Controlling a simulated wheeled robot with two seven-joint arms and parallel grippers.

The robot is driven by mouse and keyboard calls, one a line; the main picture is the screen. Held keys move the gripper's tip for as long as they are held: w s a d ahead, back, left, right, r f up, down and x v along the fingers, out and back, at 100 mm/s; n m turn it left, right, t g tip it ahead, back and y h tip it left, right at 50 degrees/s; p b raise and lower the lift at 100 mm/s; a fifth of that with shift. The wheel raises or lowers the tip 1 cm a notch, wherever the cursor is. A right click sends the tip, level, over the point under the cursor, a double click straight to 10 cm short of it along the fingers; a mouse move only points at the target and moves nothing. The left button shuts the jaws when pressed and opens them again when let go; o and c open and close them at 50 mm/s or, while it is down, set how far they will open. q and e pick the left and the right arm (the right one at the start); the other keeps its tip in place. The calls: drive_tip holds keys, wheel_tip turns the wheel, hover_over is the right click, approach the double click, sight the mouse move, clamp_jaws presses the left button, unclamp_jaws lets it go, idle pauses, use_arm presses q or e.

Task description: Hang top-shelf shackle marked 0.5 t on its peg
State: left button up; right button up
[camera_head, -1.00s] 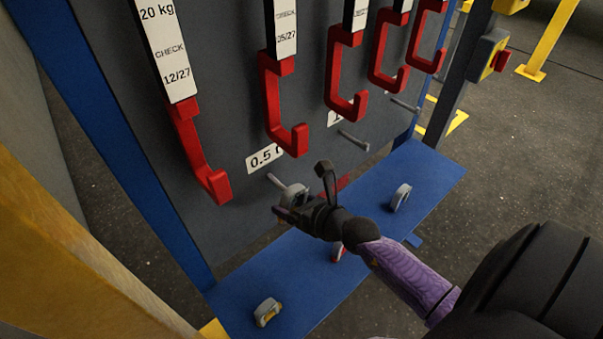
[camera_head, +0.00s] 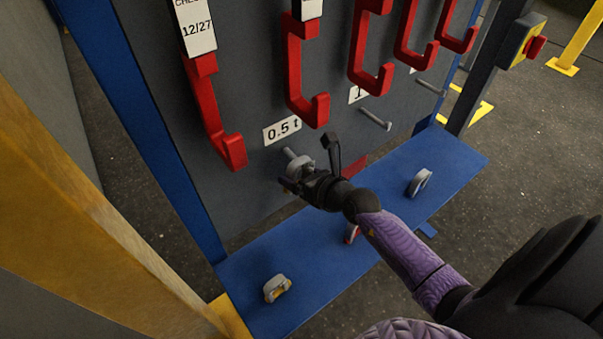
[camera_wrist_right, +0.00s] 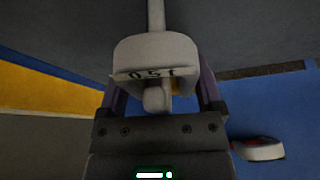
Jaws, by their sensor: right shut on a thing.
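My right gripper (camera_head: 295,183) is shut on a grey shackle (camera_head: 300,166) at the peg (camera_head: 288,153) below the "0.5 t" label (camera_head: 282,130). In the right wrist view the shackle (camera_wrist_right: 155,52) sits between the fingers, with a plate reading "0.5 t" facing me. The peg (camera_wrist_right: 156,16) runs from the panel to behind the shackle. A round end shows below the plate, so the peg appears to pass through the shackle's opening, though the plate and fingers hide part of this. My left gripper is not in view.
Red hooks (camera_head: 232,150) hang above the pegs. Another bare peg (camera_head: 376,119) is to the right. The blue shelf (camera_head: 240,268) below holds a yellow-pinned shackle (camera_head: 277,288), a red-marked one (camera_head: 352,233) and a grey one (camera_head: 419,182). A yellow post (camera_head: 100,255) stands at left.

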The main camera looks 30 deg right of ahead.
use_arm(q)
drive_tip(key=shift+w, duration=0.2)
use_arm(e)
drive_tip(key=shift+w+r, duration=0.15)
drive_tip(key=shift+r, duration=0.1)
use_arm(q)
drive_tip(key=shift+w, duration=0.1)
use_arm(e)
drive_tip(key=o, duration=1.3)
drive_tip(key=shift+d+r, duration=0.1)
